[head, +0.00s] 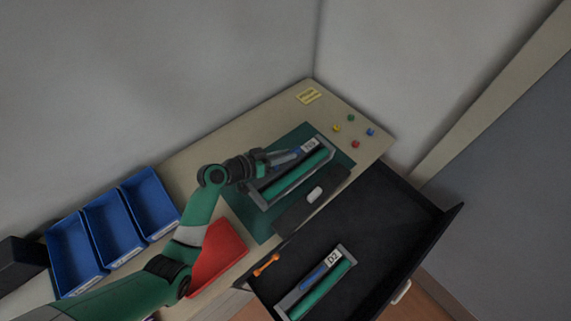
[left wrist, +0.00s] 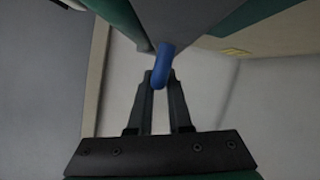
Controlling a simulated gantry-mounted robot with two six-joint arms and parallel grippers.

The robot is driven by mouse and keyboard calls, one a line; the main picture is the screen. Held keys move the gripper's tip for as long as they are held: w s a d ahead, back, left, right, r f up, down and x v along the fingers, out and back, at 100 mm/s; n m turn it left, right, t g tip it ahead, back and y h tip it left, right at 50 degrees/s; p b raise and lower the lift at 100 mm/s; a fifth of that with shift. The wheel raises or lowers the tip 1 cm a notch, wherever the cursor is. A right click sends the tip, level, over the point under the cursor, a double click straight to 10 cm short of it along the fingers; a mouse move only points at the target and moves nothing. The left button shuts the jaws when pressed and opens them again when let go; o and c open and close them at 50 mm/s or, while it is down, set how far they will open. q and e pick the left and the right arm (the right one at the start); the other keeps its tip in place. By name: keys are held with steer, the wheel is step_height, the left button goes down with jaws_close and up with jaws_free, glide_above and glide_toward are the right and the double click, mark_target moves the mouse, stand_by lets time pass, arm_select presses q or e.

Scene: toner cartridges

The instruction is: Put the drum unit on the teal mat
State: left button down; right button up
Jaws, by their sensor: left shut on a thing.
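A grey drum unit with a green roller (head: 300,174), a blue handle and a white label is over the teal mat (head: 262,229) in the head view. My left gripper (head: 268,160) is shut on its blue handle, which also shows between the fingertips in the left wrist view (left wrist: 161,68). I cannot tell whether the unit touches the mat or is held just above it. A second, similar unit labelled D2 (head: 318,284) lies in the open black drawer (head: 375,225). My right gripper is not in view.
A dark block with a white patch (head: 296,212) lies beside the held unit. A red tray (head: 220,257) and blue bins (head: 112,229) stand left. Several coloured pegs (head: 355,144) and a yellow note (head: 308,96) are at the back.

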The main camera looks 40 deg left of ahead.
arm_select(q)
steer(key=shift+w+a+f+b, duration=0.15)
steer(key=shift+f+b, duration=0.4)
steer(key=shift+f, duration=1.2)
steer(key=c, duration=0.8)
jaws_free()
steer(key=shift+c, duration=0.2)
